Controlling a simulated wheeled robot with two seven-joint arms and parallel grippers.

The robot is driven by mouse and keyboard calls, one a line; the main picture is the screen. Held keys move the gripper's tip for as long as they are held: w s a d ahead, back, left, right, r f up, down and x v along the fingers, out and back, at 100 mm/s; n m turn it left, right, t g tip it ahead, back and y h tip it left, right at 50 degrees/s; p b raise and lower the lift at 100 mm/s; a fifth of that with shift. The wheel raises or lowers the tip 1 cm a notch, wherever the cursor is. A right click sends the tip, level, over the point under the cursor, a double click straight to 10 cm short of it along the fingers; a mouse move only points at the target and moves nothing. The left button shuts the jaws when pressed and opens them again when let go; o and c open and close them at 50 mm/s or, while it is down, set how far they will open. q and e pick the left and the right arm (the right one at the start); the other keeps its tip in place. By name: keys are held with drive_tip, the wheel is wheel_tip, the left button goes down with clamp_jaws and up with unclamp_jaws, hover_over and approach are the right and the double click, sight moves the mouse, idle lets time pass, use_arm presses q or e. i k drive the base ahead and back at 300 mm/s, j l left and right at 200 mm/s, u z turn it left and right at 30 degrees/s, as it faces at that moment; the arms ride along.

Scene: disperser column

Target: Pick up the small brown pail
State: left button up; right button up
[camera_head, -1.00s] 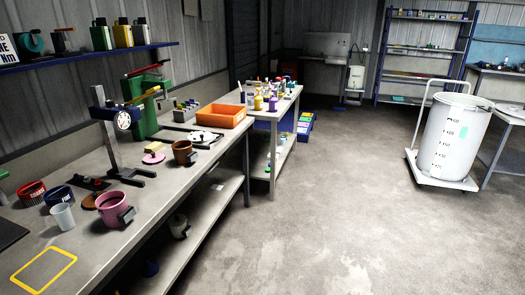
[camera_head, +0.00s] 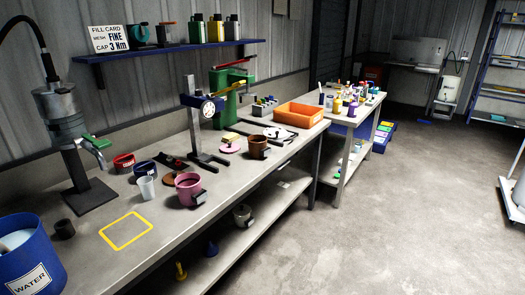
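The small brown pail (camera_head: 258,146) stands upright on the workbench, toward its front edge. It has a dark block-like part on its right side. It is left of the orange tray and right of the grey stand with the round dial. A larger pink pail (camera_head: 188,190) with a similar dark part stands nearer, by the bench's front edge. Neither of my grippers shows in the head view.
The workbench (camera_head: 160,235) also holds a blue WATER bucket (camera_head: 32,258), a dispersing machine (camera_head: 70,140), a white cup (camera_head: 146,188), a dial stand (camera_head: 197,125) and an orange tray (camera_head: 298,114). A yellow square (camera_head: 126,230) marks bare bench top.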

sight(258, 149)
drive_tip(key=i+z, duration=0.2)
drive_tip(key=i, duration=0.5)
drive_tip(key=i+j+z, duration=0.15)
drive_tip(key=i, duration=0.6)
